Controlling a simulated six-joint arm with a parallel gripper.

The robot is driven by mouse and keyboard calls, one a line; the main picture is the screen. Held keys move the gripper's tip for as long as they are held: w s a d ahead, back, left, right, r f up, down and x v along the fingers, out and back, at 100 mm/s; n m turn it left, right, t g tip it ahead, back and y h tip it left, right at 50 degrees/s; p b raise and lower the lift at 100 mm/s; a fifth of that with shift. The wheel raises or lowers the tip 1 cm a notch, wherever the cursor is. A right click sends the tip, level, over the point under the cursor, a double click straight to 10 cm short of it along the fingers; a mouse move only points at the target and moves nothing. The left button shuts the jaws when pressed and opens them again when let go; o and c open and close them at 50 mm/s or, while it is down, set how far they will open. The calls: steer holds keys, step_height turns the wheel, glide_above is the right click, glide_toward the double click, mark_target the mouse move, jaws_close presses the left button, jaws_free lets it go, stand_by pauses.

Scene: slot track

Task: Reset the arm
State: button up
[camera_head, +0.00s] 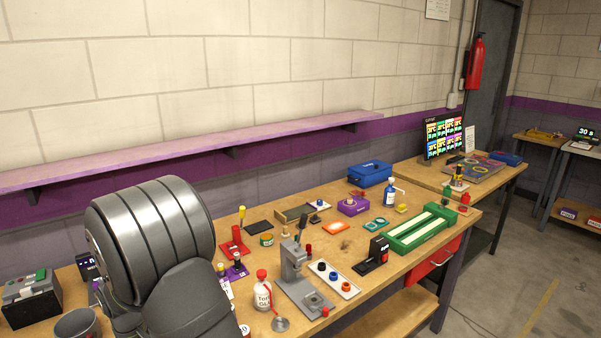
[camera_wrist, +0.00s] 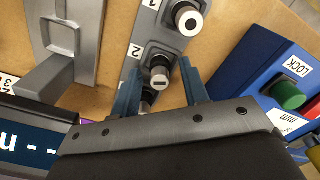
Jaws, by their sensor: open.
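In the wrist view my gripper (camera_wrist: 159,70) is open, its two blue fingers apart. Between and just beyond them is a metal-capped black knob (camera_wrist: 160,78) with a dark bar mark, on a grey numbered plate (camera_wrist: 148,28). Whether the fingers touch the knob I cannot tell. Another knob (camera_wrist: 187,20) with a round mark sits further up the plate, and a further one is partly hidden by the gripper. In the head view my grey arm fills the lower left and my gripper does not show.
Near the gripper are a blue box (camera_wrist: 237,58) with a green LOCK button (camera_wrist: 287,95), a grey frame (camera_wrist: 88,45) and a dark display (camera_wrist: 28,140). The bench (camera_head: 320,262) holds several small fixtures, a white bottle (camera_head: 262,295) and a green track (camera_head: 420,232). A shelf (camera_head: 200,142) runs along the wall.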

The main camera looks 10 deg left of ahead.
steer(key=shift+r, duration=1.8)
